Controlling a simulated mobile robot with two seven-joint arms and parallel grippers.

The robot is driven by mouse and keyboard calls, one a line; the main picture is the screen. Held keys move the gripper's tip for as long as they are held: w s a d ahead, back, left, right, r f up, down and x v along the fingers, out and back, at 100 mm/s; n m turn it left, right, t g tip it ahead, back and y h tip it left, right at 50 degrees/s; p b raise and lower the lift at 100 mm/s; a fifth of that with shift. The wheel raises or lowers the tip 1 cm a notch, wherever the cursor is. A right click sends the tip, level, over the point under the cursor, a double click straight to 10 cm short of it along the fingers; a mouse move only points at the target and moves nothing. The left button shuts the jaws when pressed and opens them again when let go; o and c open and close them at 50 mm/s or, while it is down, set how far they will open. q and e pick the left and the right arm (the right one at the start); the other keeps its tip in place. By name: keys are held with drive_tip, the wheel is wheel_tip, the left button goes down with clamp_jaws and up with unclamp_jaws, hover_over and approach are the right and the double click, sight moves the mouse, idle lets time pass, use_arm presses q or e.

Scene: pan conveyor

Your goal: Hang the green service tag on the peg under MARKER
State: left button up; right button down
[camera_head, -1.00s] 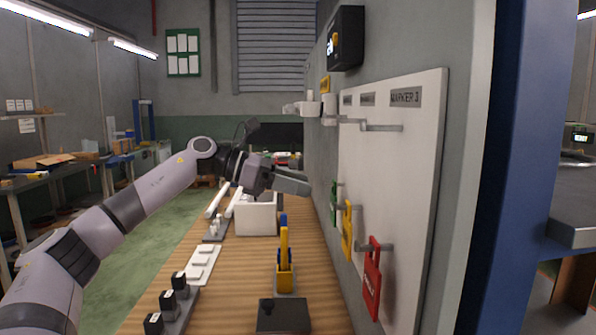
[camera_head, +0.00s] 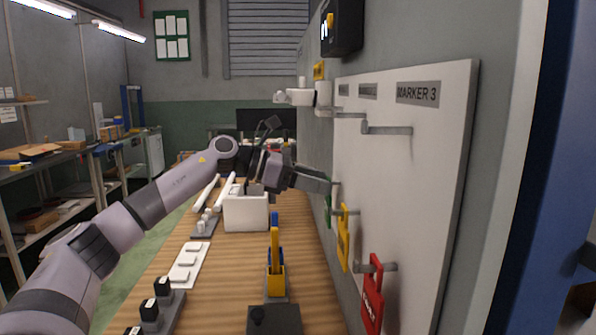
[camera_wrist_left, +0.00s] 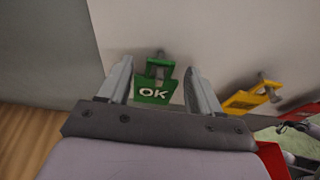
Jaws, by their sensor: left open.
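The green tag (camera_head: 328,208) hangs on a lower peg of the white board (camera_head: 432,190), farthest along the row and partly behind my gripper. In the left wrist view the green tag (camera_wrist_left: 152,94), lettered OK, appears between the fingers. My left gripper (camera_head: 326,183) is open beside it in the head view; its open fingers also show in the left wrist view (camera_wrist_left: 160,80). I cannot tell whether they touch the tag. The MARKER 3 label (camera_head: 417,92) sits above an empty upper peg (camera_head: 387,130). Two farther labels are too small to read. My right gripper is not in view.
A yellow tag (camera_head: 343,238) and a red tag (camera_head: 372,295) hang on nearer lower pegs. Below the wall are a white box (camera_head: 246,213), a holder with yellow and blue handles (camera_head: 276,275), and switch blocks (camera_head: 150,310) on the wooden bench (camera_head: 222,290).

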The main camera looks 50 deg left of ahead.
use_arm(q)
drive_tip(key=shift+w+d+f, duration=0.2)
drive_tip(key=shift+w+d, duration=0.2)
drive_tip(key=shift+w, duration=0.1)
drive_tip(key=c, duration=1.1)
drive_tip(key=shift+r, duration=0.15)
drive_tip(key=shift+r+p, duration=0.45)
drive_tip(key=shift+p, duration=0.25)
